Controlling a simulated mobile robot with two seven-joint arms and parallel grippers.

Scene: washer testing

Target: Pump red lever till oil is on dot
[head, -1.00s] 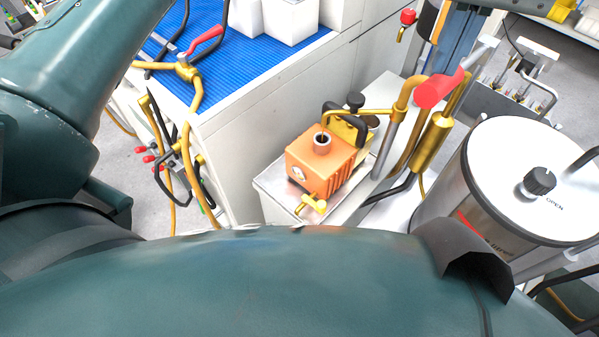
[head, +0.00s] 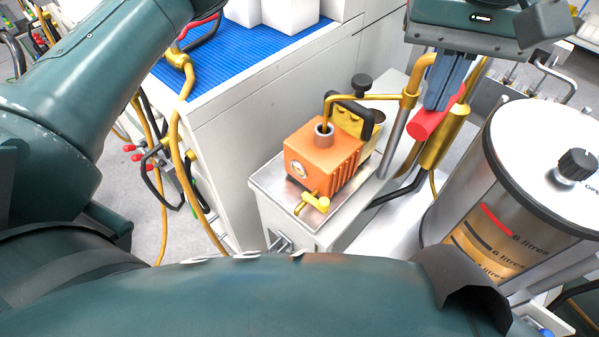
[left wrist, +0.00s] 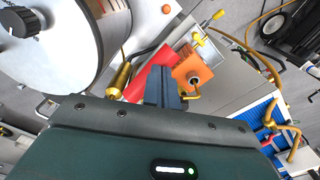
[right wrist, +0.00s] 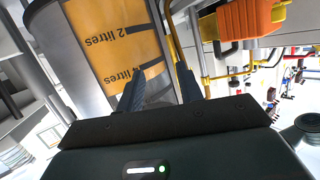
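The red lever (head: 428,122) sits on a brass pump (head: 437,148) beside the tank; it also shows in the left wrist view (left wrist: 143,82). My left gripper (head: 441,97) is over the lever with its blue fingers close together, touching or nearly touching it from above. In the left wrist view its fingers (left wrist: 163,88) look shut, with the lever beyond them. The orange oil box (head: 322,158) has a brass spout over its filler neck and a small round sight glass (head: 299,170). The oil level and dot are too small to read. My right gripper (right wrist: 160,92) is open and empty, facing the tank.
A steel tank (head: 500,190) with litre marks and amber contents stands right of the pump. The oil box rests on a metal stand (head: 273,181). A blue-matted bench (head: 245,55) is behind left. Hoses (head: 180,130) hang at its side.

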